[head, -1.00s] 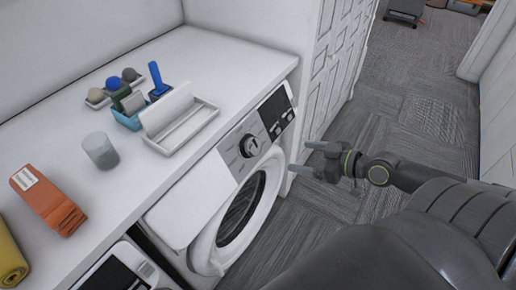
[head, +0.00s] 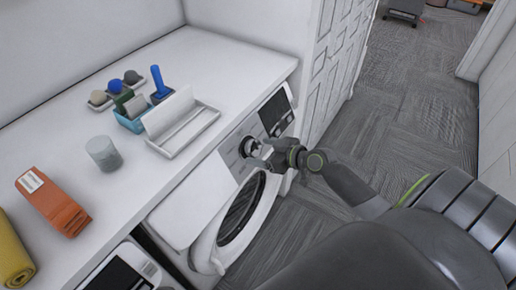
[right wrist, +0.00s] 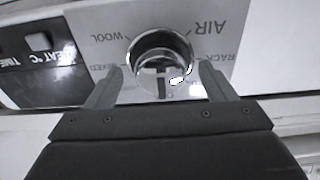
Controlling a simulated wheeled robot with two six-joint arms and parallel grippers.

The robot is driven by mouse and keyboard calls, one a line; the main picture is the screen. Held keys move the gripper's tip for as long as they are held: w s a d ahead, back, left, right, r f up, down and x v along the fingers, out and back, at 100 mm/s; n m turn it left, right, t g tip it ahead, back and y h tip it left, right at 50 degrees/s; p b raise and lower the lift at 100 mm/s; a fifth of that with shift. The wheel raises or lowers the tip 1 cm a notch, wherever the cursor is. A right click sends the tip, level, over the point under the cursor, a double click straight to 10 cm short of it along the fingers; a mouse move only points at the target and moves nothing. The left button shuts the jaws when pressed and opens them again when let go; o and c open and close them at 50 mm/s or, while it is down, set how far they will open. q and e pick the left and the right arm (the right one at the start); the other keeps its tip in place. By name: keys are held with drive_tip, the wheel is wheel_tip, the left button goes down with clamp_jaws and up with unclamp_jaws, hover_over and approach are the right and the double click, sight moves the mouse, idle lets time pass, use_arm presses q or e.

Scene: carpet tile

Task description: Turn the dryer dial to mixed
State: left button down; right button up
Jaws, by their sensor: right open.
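The dryer (head: 202,190) stands under the white counter, with its round door below a silver control panel. The dial (head: 246,146) is on this panel and is partly covered by my right gripper (head: 261,152) in the head view. In the right wrist view the dial (right wrist: 160,48) is a chrome-rimmed knob, seen upside down. Labels around it read WOOL, AIR and RACK, and a partly hidden one ends in "XED". My right gripper (right wrist: 162,70) is open, with one finger on each side of the dial; contact cannot be told. My left gripper is out of view.
A dark display (head: 276,109) is beside the dial on the panel. The counter holds a white tray (head: 185,135), a blue caddy (head: 131,122), a grey cup (head: 103,153), an orange package (head: 54,203) and a yellow roll (head: 12,255).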

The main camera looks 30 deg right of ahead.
drive_tip(key=shift+x, duration=0.9)
drive_tip(key=c, duration=1)
